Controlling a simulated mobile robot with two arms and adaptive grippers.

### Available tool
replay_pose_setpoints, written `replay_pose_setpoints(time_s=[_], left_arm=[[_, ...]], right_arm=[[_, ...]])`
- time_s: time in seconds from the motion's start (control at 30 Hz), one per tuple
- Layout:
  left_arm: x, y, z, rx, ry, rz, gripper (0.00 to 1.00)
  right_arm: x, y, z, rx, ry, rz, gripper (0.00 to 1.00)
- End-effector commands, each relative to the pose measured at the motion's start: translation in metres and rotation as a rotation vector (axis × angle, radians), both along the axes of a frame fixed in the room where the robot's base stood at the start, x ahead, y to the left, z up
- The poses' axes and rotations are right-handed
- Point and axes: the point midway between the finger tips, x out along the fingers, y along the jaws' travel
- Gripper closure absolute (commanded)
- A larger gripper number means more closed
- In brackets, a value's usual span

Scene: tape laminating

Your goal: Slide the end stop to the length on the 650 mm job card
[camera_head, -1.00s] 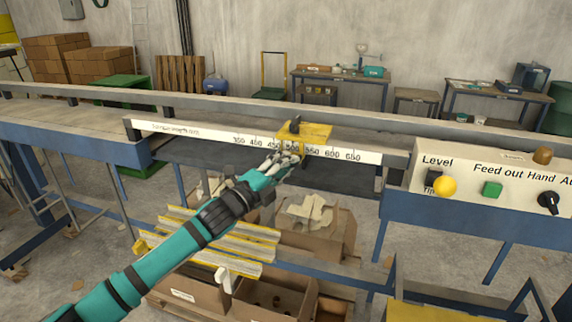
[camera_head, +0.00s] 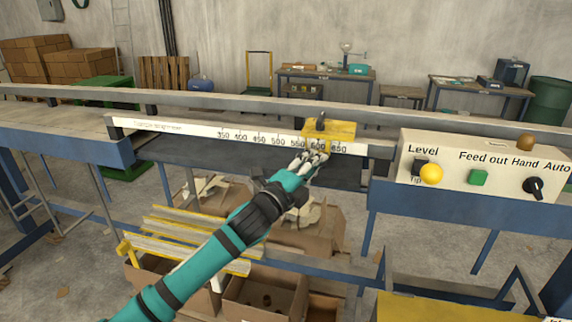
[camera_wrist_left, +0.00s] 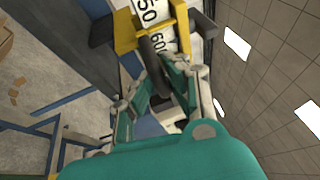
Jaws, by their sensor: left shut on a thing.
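The yellow end stop (camera_head: 330,129) with a black knob on top sits on the rail above the white length scale (camera_head: 210,131), which reads from 350 to 650. In the head view the stop stands around the 600 mark, with 650 to its right. My left gripper (camera_head: 312,160) is at the stop's lower front edge, shut on it. In the left wrist view the fingers (camera_wrist_left: 165,90) close on a dark part below the stop's yellow frame (camera_wrist_left: 125,45), with 600 beside it. The exact contact is partly hidden by the fingers. My right gripper is not in view.
A control panel (camera_head: 480,172) with a yellow button, a green button and a black switch stands right of the scale. Cardboard boxes (camera_head: 262,300) and yellow-edged profiles (camera_head: 190,245) lie below the rail. The rail right of the stop is clear up to the panel.

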Motion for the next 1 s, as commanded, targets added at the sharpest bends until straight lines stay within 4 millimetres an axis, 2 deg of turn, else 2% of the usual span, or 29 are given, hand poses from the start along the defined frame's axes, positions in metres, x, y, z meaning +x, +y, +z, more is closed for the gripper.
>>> replay_pose_setpoints(time_s=[0.03,0.1,0.3,0.73,0.77,0.8,0.93,1.0], left_arm=[[-0.005,-0.013,0.001,-0.006,-0.004,-0.007,1.00],[-0.009,-0.025,0.001,-0.005,-0.004,-0.006,1.00],[-0.016,-0.047,0.002,-0.003,-0.005,-0.003,1.00],[-0.019,-0.054,0.004,-0.003,-0.006,-0.005,1.00],[-0.019,-0.054,0.004,-0.003,-0.006,-0.006,0.87],[-0.019,-0.054,0.004,-0.003,-0.006,-0.006,0.82],[-0.018,-0.054,0.003,-0.002,-0.005,-0.005,0.65],[-0.018,-0.053,0.002,-0.002,-0.005,-0.004,0.64]], right_arm=[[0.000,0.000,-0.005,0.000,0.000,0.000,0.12],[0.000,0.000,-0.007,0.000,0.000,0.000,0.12],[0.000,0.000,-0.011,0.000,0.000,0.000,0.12],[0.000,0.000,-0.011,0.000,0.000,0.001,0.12],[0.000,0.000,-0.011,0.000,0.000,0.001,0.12],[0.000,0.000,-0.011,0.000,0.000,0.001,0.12],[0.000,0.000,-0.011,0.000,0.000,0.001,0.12],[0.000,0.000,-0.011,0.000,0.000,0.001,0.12]])
